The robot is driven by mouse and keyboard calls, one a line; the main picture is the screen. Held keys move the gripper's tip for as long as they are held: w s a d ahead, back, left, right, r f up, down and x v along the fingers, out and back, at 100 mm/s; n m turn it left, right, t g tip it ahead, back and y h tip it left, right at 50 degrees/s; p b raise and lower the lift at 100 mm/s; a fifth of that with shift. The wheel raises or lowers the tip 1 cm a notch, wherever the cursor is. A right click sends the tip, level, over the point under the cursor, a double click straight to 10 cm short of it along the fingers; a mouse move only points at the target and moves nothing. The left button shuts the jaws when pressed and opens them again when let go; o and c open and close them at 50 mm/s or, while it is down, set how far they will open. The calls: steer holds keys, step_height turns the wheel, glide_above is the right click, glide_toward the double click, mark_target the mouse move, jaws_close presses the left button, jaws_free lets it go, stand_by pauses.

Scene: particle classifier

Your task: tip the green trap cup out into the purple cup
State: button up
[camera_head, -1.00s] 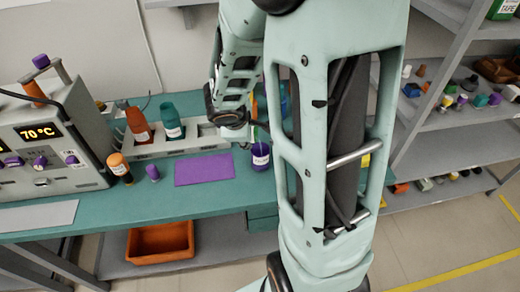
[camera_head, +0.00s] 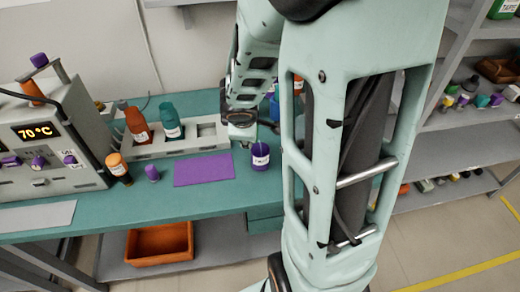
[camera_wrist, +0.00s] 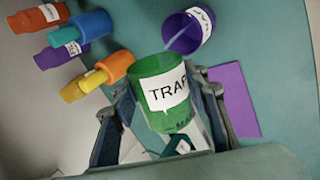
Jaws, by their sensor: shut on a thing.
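The green trap cup (camera_wrist: 168,110), with a white "TRAP" label, is between the fingers of my gripper (camera_wrist: 162,118) in the wrist view. My gripper is shut on it. The cup's open mouth faces the top of the wrist view; what it holds and its exact tilt cannot be told. The purple cup (camera_wrist: 196,30), with a white label, is just beyond the green cup's rim. A thin pale-violet streak shows at its mouth. In the head view the purple cup (camera_head: 260,160) stands on the bench, right of the purple mat; my arm hides the green cup.
The purple mat (camera_head: 204,170) lies on the teal bench. A rack (camera_head: 178,148) holds an orange bottle (camera_head: 138,125) and a teal bottle (camera_head: 171,121). A heater reading 70 °C (camera_head: 40,135) stands left. Several coloured bottles lie at the wrist view's upper left.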

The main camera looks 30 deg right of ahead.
steer(key=shift+s+d+r+m+t+y+b, duration=0.15)
steer(key=shift+d+m+t+y+b, duration=0.15)
steer(key=shift+y, duration=0.2)
steer(key=shift+s+d+r+m+t+y+b, duration=0.1)
steer(key=shift+m+t+y, duration=0.1)
steer(key=shift+t+y, duration=0.25)
stand_by(1.3)
steer(key=shift+s+d+r+m+t+y+p, duration=0.15)
steer(key=shift+d+m+t+y, duration=0.1)
steer(key=shift+t+y, duration=0.3)
steer(key=shift+s+d+m+t+y+p, duration=0.15)
steer(key=shift+d+m+t+y, duration=0.2)
steer(key=shift+y, duration=0.35)
steer(key=shift+s+d+r+m+t+y+p, duration=0.1)
steer(key=shift+s+d+m+t+y+p, duration=0.1)
steer(key=shift+t+y, duration=0.35)
stand_by(2.4)
stand_by(0.8)
steer(key=shift+w+a+r+g+h, duration=0.1)
steer(key=shift+w+a+g+h, duration=0.15)
steer(key=shift+g, duration=0.15)
steer(key=shift+w+a+n+g+h, duration=0.2)
steer(key=shift+a+n+g+h, duration=0.3)
steer(key=shift+n+h, duration=0.15)
steer(key=shift+d+f+g+h+b, duration=0.1)
steer(key=shift+f+g+h+b, duration=0.2)
steer(key=shift+h, duration=0.15)
